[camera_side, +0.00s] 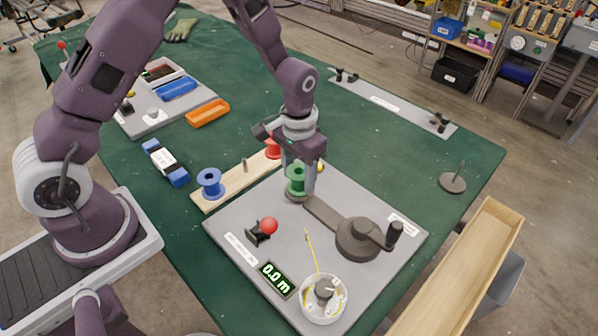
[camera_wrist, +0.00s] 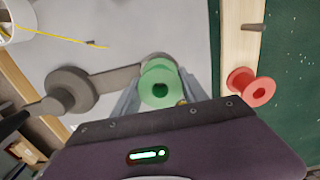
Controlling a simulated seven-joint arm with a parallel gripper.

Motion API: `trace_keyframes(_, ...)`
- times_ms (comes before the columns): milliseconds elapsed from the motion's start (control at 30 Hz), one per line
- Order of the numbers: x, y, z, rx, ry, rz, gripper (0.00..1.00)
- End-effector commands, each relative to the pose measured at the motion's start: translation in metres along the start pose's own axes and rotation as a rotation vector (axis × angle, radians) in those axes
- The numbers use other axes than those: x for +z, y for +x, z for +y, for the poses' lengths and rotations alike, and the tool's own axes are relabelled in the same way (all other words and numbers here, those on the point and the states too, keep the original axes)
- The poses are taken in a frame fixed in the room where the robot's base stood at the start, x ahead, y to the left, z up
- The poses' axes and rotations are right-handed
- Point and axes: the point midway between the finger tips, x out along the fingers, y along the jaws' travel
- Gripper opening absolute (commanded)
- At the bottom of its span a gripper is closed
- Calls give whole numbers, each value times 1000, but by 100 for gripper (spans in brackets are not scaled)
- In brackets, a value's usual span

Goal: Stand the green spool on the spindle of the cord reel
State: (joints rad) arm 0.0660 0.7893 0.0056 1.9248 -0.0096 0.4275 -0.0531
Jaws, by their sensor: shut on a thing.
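My gripper (camera_side: 297,172) is shut on the green spool (camera_side: 296,182), which it holds upright from above. In the wrist view the green spool (camera_wrist: 158,88) sits between the two fingers, its dark centre hole facing the camera. The cord reel is a grey board with a crank hub (camera_side: 357,239) and a bar leading to a round spindle base (camera_side: 292,198). The spool is directly over or on that base. The spindle itself is hidden, so I cannot tell whether it is inside the spool or whether the spool touches the base.
A wooden rack (camera_side: 207,201) behind the board bears a blue spool (camera_side: 210,181), a bare peg (camera_side: 244,165) and a red spool (camera_side: 273,148). A red ball knob (camera_side: 269,226), a 0.0 m display (camera_side: 278,280) and a white cup (camera_side: 324,312) with yellow cord are on the board.

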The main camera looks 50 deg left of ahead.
Motion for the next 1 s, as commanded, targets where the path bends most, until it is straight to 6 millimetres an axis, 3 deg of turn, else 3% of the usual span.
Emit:
trace_keyframes(467, 0, 7, 0, 0, 0, 0, 22)
trace_keyframes(500, 0, 7, 0, 0, 0, 0, 53)
trace_keyframes(633, 0, 7, 0, 0, 0, 0, 76)
trace_keyframes(900, 0, 6, 0, 0, 0, 0, 76)
trace_keyframes(1000, -1, -5, 0, 0, 0, 4, 76)
